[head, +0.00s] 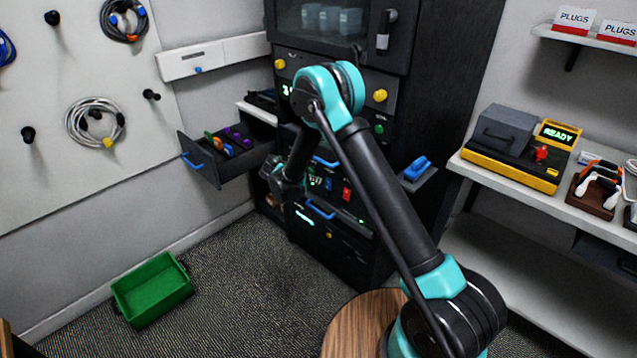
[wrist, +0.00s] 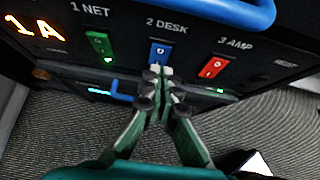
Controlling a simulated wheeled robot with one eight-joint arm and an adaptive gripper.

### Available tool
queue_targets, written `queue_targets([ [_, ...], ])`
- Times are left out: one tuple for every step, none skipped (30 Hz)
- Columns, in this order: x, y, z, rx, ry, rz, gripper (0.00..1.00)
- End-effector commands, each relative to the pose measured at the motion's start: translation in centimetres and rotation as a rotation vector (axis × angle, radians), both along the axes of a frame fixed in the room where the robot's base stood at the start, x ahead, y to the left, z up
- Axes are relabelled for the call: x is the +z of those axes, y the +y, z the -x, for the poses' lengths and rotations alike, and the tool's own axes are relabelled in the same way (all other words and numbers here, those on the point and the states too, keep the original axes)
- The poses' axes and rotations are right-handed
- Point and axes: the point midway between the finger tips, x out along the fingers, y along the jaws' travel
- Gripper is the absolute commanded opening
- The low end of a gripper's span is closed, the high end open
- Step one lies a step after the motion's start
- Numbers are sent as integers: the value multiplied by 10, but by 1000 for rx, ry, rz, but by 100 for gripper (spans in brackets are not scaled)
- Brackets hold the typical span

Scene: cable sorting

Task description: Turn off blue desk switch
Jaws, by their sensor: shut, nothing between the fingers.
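The blue desk switch (wrist: 159,53) is a small blue rocker under the label "2 DESK" on a black panel in the wrist view. My gripper (wrist: 160,72) is shut and empty, with its pale fingertips at the lower edge of the blue switch. They cover its bottom part, and I cannot tell whether they touch it.
A green switch (wrist: 100,43) marked "1 NET" is left of the blue one, and a red switch (wrist: 214,67) marked "3 AMP" is right. A blue handle (wrist: 235,12) runs above them. An open drawer (head: 215,165) juts out left of my gripper. A green bin (head: 152,290) sits on the floor.

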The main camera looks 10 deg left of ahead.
Motion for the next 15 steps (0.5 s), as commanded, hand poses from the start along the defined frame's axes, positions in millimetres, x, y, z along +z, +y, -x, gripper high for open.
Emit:
queue_targets([
  [8,3,5,0,0,0,0],
  [12,5,8,0,0,0,0],
  [19,8,12,-1,0,0,0],
  [23,11,14,-1,0,0,0],
  [28,13,17,1,0,1,0],
  [34,16,21,1,0,0,0],
  [38,18,23,1,0,1,0],
  [42,20,26,1,0,1,0],
  [47,22,29,-1,0,0,0],
  [50,23,31,-1,0,0,0],
  [53,25,33,-1,0,0,0],
  [57,27,35,-1,0,0,0],
  [59,28,37,-1,0,0,0],
  [61,29,38,-1,0,0,0],
  [63,30,39,-1,0,0,0],
])
